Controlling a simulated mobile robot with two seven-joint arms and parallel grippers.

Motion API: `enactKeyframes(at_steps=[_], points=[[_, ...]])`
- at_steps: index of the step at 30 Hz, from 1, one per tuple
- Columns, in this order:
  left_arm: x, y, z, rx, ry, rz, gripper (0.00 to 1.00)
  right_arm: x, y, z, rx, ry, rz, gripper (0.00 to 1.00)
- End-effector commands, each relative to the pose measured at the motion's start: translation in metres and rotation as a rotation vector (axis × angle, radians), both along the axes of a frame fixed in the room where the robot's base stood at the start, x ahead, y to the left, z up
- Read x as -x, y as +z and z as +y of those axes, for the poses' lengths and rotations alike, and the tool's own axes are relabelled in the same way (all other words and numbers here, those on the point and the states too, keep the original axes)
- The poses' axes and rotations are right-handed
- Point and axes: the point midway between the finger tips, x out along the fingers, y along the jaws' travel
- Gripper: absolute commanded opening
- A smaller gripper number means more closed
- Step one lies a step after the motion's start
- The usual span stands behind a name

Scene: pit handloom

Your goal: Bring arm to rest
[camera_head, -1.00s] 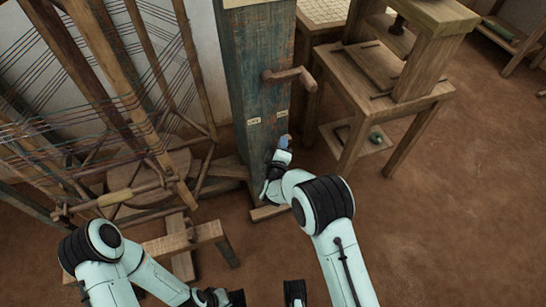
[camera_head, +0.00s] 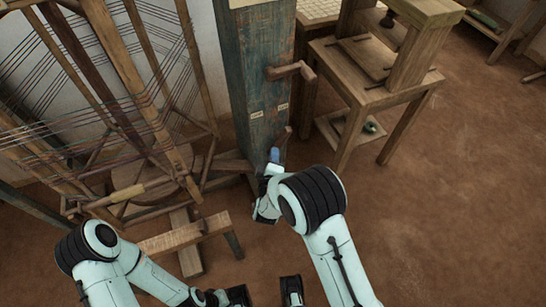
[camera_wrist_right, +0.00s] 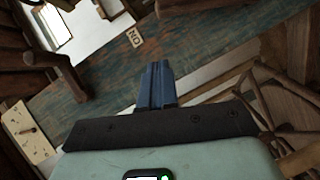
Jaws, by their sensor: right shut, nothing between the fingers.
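My right gripper (camera_head: 274,156) shows its blue fingertips in the head view, in front of the lower part of the tall blue-painted post (camera_head: 262,60). In the right wrist view the blue fingers (camera_wrist_right: 155,85) are together with nothing between them, and the worn blue post face (camera_wrist_right: 210,65) lies beyond. Any gap between fingers and post is hard to judge.
A wooden peg handle (camera_head: 290,70) sticks out of the post above two small labels. A loom frame with threads (camera_head: 110,100) stands left, a low wooden bench (camera_head: 185,235) below it. A wooden table (camera_head: 375,80) stands right. The brown floor (camera_head: 450,210) is clear at lower right.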

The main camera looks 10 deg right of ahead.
Motion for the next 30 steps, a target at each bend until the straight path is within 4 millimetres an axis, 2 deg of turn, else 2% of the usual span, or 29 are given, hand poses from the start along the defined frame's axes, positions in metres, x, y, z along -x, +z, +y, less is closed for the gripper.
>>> enactKeyframes(at_steps=[6, 23, 26, 29, 30], points=[[0.001, 0.001, 0.000, 0.000, 0.000, 0.002, 0.00, 0.011, 0.002, 0.003, 0.000, -0.001, 0.000, 0.00], [0.001, 0.001, 0.000, 0.001, 0.000, 0.002, 0.00, 0.012, 0.000, 0.002, -0.006, 0.000, 0.006, 0.00], [0.001, 0.001, 0.000, 0.001, 0.000, 0.002, 0.00, 0.019, -0.020, -0.006, -0.060, -0.006, 0.051, 0.00], [0.000, 0.001, 0.000, 0.001, 0.000, 0.002, 0.00, 0.038, -0.065, -0.021, -0.195, -0.024, 0.159, 0.00], [0.000, 0.001, 0.000, 0.001, -0.001, 0.002, 0.00, 0.051, -0.088, -0.028, -0.274, -0.042, 0.219, 0.00]])
